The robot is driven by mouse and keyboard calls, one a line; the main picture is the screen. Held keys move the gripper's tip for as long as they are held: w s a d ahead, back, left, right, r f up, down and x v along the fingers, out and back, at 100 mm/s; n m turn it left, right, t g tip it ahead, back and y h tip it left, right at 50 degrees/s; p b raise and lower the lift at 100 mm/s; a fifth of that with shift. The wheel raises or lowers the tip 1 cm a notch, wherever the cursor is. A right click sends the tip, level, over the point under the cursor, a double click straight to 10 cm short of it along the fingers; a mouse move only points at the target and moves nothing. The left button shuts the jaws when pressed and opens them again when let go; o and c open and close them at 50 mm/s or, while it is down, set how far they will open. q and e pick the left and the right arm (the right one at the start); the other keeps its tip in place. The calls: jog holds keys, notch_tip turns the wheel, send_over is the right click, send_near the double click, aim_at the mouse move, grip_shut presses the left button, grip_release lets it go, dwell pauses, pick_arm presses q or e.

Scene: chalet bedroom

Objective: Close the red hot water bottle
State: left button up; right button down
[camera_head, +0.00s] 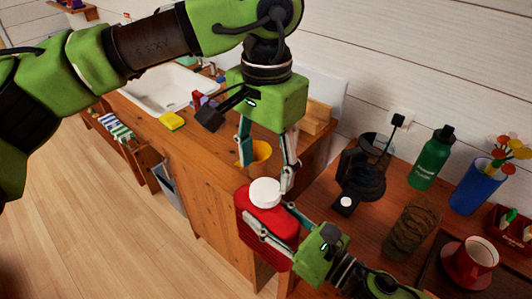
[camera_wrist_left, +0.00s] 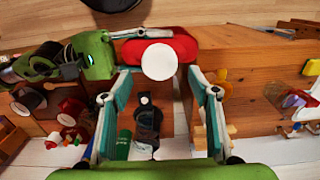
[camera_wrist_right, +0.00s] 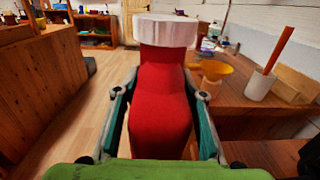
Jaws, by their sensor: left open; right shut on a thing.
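The red hot water bottle (camera_head: 262,214) is held upright above the gap between the wooden counters. My right gripper (camera_wrist_right: 160,95) is shut on its body from both sides. A round white cap (camera_head: 265,192) sits at the top of the bottle; it also shows in the left wrist view (camera_wrist_left: 159,61) and the right wrist view (camera_wrist_right: 166,31). I cannot tell how tightly it is seated. My left gripper (camera_head: 266,172) points down above the cap, open and empty. In the left wrist view its fingertips lie either side of the cap, apart from it.
A dark appliance (camera_head: 362,178), a green bottle (camera_head: 433,157), a blue vase (camera_head: 477,187) and a red cup (camera_head: 476,256) crowd the right counter. A sink (camera_head: 165,92) is at the back left. Floor at left is clear.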

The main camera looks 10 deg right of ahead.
pick_arm(q)
jog(key=n, duration=0.5)
jog(key=shift+r+n, duration=0.1)
jog(key=shift+n, duration=0.2)
jog(key=n, duration=0.3)
jog(key=shift+r, duration=0.1)
jog(key=n, duration=0.7)
jog(key=shift+r, duration=0.2)
jog(key=n, duration=0.7)
jog(key=shift+r, duration=0.15)
jog(key=n, duration=0.7)
jog(key=shift+r, duration=0.2)
jog(key=n, duration=0.5)
jog(key=shift+r+n, duration=0.15)
jog(key=shift+n, duration=0.15)
jog(key=n, duration=0.7)
jog(key=shift+r, duration=0.15)
jog(key=n, duration=0.5)
jog(key=shift+r, duration=0.15)
jog(key=n, duration=0.7)
jog(key=shift+r, duration=0.15)
